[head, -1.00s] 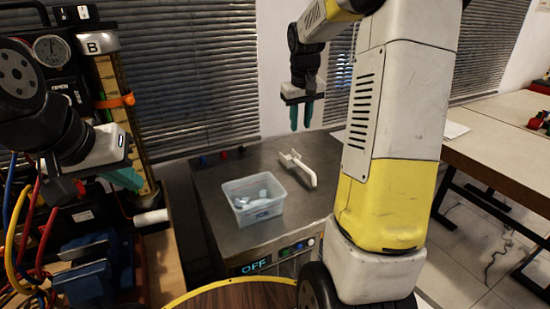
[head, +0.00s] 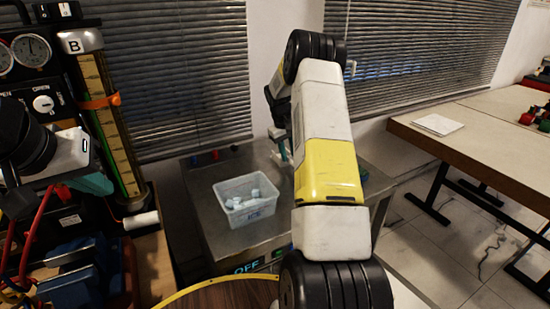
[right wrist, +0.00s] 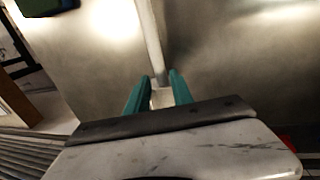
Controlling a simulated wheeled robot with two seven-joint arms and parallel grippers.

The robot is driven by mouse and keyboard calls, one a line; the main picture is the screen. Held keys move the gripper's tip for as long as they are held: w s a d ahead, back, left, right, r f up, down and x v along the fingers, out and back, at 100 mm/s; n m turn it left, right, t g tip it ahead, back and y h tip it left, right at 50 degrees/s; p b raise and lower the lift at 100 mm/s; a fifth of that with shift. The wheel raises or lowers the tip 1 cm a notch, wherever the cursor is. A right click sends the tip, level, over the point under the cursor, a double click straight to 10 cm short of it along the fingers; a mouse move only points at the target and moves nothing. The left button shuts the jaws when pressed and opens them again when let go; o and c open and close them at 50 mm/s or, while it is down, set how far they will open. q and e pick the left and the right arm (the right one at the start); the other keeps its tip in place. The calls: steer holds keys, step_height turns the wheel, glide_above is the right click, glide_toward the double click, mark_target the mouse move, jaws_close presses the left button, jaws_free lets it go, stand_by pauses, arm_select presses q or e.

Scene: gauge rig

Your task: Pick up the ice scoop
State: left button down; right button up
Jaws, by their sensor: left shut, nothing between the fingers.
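The white ice scoop lies on the grey metal counter (head: 215,230). In the right wrist view its pale handle (right wrist: 152,40) runs up between the two teal fingers of my right gripper (right wrist: 160,74). The fingers stand apart, one on each side; whether they press on it I cannot tell. In the head view my right gripper (head: 284,148) is low at the counter's far part, and my right arm hides much of the scoop. My left gripper (head: 92,183) is shut and empty at the left, away from the scoop.
A clear bin (head: 247,212) with pale ice pieces stands on the counter left of my right arm. A gauge rig (head: 100,110) with hoses fills the left side. A beige table (head: 480,135) stands at the right.

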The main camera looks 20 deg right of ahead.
mark_target(290, 159)
steer(key=f, duration=0.4)
steer(key=shift+d, duration=0.3)
steer(key=shift+s, duration=0.1)
steer(key=shift+c, duration=0.5)
jaws_close()
steer(key=shift+r, duration=0.1)
